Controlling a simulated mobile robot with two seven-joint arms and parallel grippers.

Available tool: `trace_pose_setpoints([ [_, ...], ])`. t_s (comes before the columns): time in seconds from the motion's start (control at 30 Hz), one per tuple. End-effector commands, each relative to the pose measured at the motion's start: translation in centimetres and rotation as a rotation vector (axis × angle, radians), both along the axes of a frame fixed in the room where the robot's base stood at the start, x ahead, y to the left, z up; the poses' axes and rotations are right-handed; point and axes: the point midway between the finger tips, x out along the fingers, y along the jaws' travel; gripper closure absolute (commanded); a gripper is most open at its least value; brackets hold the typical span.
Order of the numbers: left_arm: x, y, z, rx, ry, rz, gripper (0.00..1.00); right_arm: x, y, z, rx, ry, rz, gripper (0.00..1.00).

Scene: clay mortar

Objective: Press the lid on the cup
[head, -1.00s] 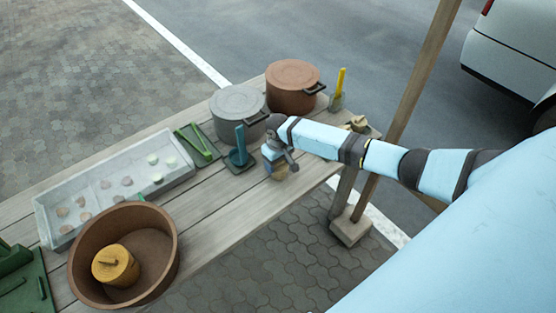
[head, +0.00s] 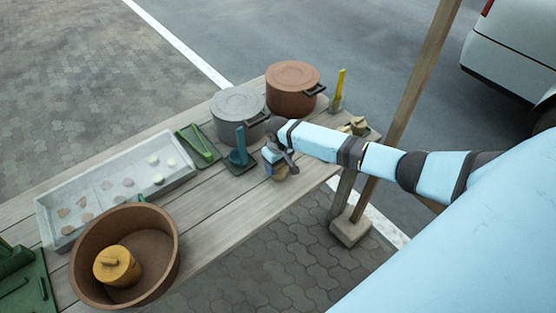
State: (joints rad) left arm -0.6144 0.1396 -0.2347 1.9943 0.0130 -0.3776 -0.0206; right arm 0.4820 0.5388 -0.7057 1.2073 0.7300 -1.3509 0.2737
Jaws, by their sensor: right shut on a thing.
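My right gripper (head: 277,161) is over the front edge of the wooden table, right of the blue tool. It is shut on a small tan and blue thing (head: 278,173), mostly hidden by the fingers. I cannot tell whether this is the cup or its lid. A yellow round pot with a knobbed lid (head: 117,265) stands inside a wide brown bowl (head: 167,229) at the lower left. My left gripper is not in view.
The wooden table (head: 222,213) also holds a pale tray (head: 62,196) with several small discs, a grey pot (head: 238,112), a brown lidded pot (head: 293,90), a green tool (head: 199,143) and a blue upright tool (head: 240,148). A wooden post (head: 413,92) stands behind my right arm.

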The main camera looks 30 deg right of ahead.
Motion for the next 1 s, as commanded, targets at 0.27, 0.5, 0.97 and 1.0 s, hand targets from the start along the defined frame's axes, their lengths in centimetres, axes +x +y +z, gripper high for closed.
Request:
trace_pose_setpoints([
  [0.27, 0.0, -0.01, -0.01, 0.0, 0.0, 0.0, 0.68, -0.01, 0.02, -0.04, 0.0, 0.0, 0.0, 0.56],
  [0.5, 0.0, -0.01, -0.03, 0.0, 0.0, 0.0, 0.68, -0.01, 0.03, -0.04, 0.0, 0.0, 0.0, 0.05],
  [0.97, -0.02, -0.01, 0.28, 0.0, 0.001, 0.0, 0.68, -0.01, 0.03, 0.33, 0.0, 0.0, 0.0, 0.0],
  [1.0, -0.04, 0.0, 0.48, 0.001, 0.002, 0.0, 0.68, -0.01, 0.03, 0.53, 0.0, 0.0, 0.0, 0.0],
])
